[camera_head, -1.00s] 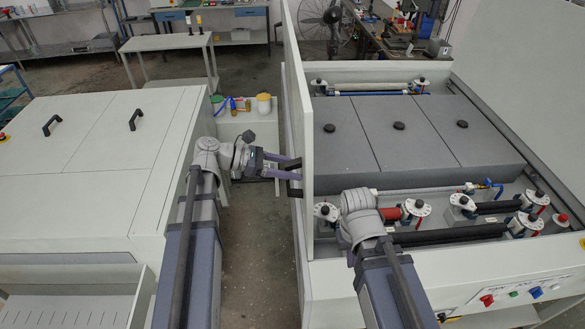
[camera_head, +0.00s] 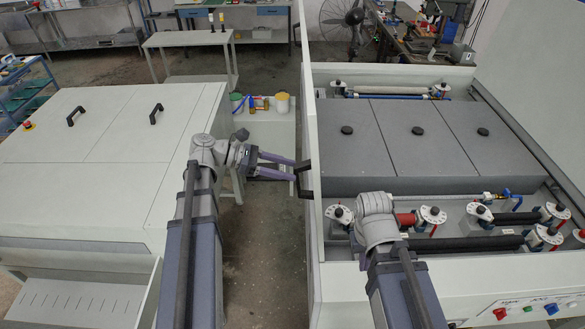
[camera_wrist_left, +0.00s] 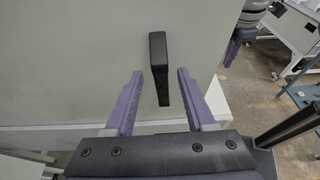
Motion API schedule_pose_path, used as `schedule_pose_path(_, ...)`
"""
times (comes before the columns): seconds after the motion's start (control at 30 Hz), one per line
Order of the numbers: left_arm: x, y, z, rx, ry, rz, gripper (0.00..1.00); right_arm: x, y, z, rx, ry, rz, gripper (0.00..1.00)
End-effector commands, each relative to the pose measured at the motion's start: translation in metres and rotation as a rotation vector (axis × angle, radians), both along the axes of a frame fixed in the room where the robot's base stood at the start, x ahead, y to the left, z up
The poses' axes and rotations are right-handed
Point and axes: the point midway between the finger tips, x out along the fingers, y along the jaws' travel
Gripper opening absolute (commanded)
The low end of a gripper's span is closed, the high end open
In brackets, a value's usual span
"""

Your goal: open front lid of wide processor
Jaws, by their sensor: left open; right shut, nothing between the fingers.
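The right-hand machine's lid (camera_head: 311,130) is a pale panel standing upright along that machine's left side, seen almost edge-on. Its black handle (camera_head: 304,180) faces left, towards my left gripper (camera_head: 297,170). The left gripper is open, with its purple fingers spread at the handle. In the left wrist view the handle (camera_wrist_left: 160,70) stands between the open fingers (camera_wrist_left: 160,82), with gaps on both sides. My right arm reaches over the right-hand machine; its gripper is hidden in the head view. A purple finger of my right gripper (camera_wrist_left: 232,50) shows past the lid's edge in the left wrist view.
The right-hand machine holds grey covers (camera_head: 425,140) and rollers (camera_head: 465,243). A closed machine (camera_head: 90,180) with black handles stands at left. A floor aisle (camera_head: 262,240) runs between them. Bottles and a white container (camera_head: 283,103) stand on a low stand behind.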

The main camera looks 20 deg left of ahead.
Motion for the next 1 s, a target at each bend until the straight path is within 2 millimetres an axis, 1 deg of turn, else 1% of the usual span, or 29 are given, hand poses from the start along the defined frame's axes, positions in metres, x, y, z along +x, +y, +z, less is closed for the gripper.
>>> schedule_pose_path(0.2,-0.003,0.015,0.001,0.0,0.0,0.001,0.55,0.0,0.0,0.001,0.0,0.0,0.0,0.0)
schedule_pose_path(0.43,-0.007,0.027,0.001,0.0,0.0,0.001,0.55,0.0,0.0,0.002,0.0,0.0,0.0,0.0)
schedule_pose_path(0.6,-0.008,0.03,0.002,0.0,0.0,0.0,0.55,0.0,0.0,0.002,0.0,0.0,0.0,0.0)
schedule_pose_path(1.0,-0.008,0.029,0.002,0.0,0.0,0.0,0.55,0.0,0.0,0.002,0.0,0.0,0.0,0.0)
